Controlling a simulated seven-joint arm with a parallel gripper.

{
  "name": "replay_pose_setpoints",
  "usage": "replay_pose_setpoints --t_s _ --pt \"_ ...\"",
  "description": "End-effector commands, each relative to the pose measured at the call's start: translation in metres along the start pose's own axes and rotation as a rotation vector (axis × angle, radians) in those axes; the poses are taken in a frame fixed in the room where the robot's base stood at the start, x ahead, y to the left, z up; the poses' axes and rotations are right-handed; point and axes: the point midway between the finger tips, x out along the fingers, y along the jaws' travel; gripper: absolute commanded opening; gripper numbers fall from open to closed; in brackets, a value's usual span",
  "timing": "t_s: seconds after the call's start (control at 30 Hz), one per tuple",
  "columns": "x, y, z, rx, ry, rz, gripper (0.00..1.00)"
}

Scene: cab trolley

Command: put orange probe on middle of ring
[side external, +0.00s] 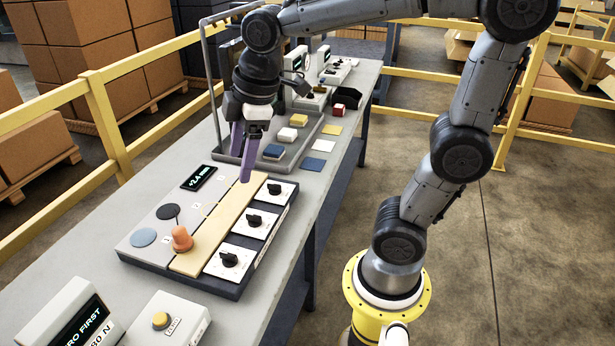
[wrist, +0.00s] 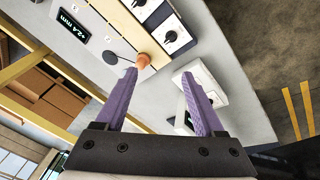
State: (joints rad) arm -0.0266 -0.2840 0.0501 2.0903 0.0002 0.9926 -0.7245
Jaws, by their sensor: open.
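The orange probe (side external: 182,238) stands upright on the board, by the left edge of the tan strip (side external: 222,222). In the wrist view the probe (wrist: 144,61) shows ahead of the fingers, near the top middle. My gripper (side external: 241,165) has purple fingers, spread apart and empty, above the far end of the board. The fingers (wrist: 158,76) also show in the wrist view, with the probe beyond them, not between them.
A dark disc (side external: 167,212) and a blue disc (side external: 143,237) lie near the probe. Black knobs on white plates (side external: 230,259) line the board's right side. A display (side external: 199,177) reads +2.4 mm. A button box (side external: 165,319) stands in front; a tray with blocks stands behind.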

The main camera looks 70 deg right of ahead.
Motion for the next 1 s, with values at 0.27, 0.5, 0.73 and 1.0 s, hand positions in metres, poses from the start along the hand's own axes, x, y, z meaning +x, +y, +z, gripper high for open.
replay_pose_setpoints --t_s 0.27,0.5,0.73,1.0 --pt "-0.015 -0.059 0.073 0.550 0.136 0.076 0.71" --pt "-0.009 -0.077 0.094 0.741 0.187 0.083 0.71" --pt "-0.009 -0.078 0.095 0.750 0.187 0.082 0.71" --pt "-0.009 -0.078 0.095 0.748 0.187 0.082 0.71"
